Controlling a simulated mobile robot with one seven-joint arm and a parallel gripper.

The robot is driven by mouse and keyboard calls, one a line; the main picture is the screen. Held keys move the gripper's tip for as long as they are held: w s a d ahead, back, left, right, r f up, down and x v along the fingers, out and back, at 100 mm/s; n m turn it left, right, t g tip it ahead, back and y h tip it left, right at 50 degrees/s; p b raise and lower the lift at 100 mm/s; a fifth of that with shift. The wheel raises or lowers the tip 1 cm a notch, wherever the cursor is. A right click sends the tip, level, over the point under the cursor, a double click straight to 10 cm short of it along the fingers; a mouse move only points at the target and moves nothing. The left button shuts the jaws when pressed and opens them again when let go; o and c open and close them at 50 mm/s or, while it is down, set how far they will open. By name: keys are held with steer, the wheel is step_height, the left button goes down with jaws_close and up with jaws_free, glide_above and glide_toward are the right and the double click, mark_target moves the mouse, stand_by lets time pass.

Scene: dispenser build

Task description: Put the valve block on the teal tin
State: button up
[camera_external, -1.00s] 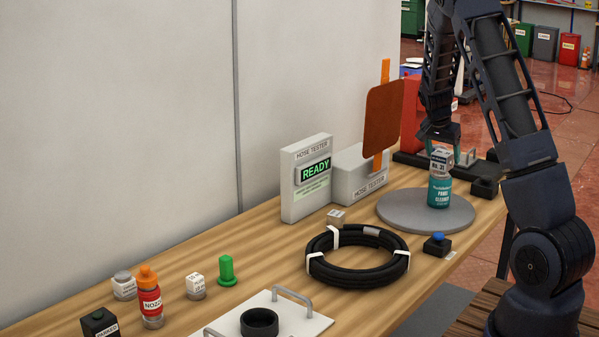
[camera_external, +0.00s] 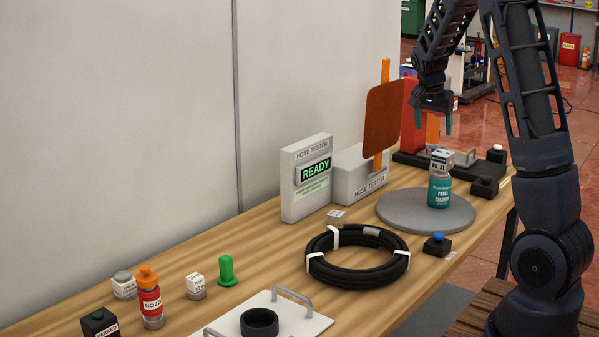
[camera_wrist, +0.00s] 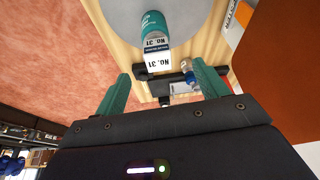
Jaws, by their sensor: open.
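The teal tin (camera_external: 439,193) stands upright on a round grey turntable. A small white and grey block marked "No. 31" (camera_external: 441,160), apparently the valve block, rests on top of the tin. In the wrist view the block (camera_wrist: 158,61) sits at the end of the teal tin (camera_wrist: 153,27), beyond my fingers. My gripper (camera_external: 434,121) is open and empty. It hovers above the block and is clear of it. The wrist view shows both teal fingers of my gripper (camera_wrist: 161,89) spread apart with nothing between them.
The grey turntable (camera_external: 405,212) has free room around the tin. A coiled black hose (camera_external: 340,278) lies in front, with a blue-button box (camera_external: 437,244) beside it. A brown panel (camera_external: 383,120) on an orange post stands left of my gripper, near the hose tester (camera_external: 307,180).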

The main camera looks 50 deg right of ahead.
steer(key=s+a+r+n+t+y, duration=0.1)
steer(key=s+a+r+n, duration=0.2)
steer(key=a, duration=0.6)
steer(key=s+a+r+n+t+y, duration=0.1)
steer(key=s+a+r+n, duration=0.15)
steer(key=a+r, duration=0.45)
steer(key=s+a+r+n+t+y, duration=0.1)
steer(key=s+a+r+n, duration=0.15)
steer(key=a, duration=0.95)
steer(key=s+a+n+t+y, duration=0.1)
steer(key=s+a+n, duration=0.8)
steer(key=s+a, duration=0.7)
steer(key=shift+s+a+r, duration=0.2)
steer(key=shift+a+r, duration=0.05)
steer(key=shift+a, duration=0.4)
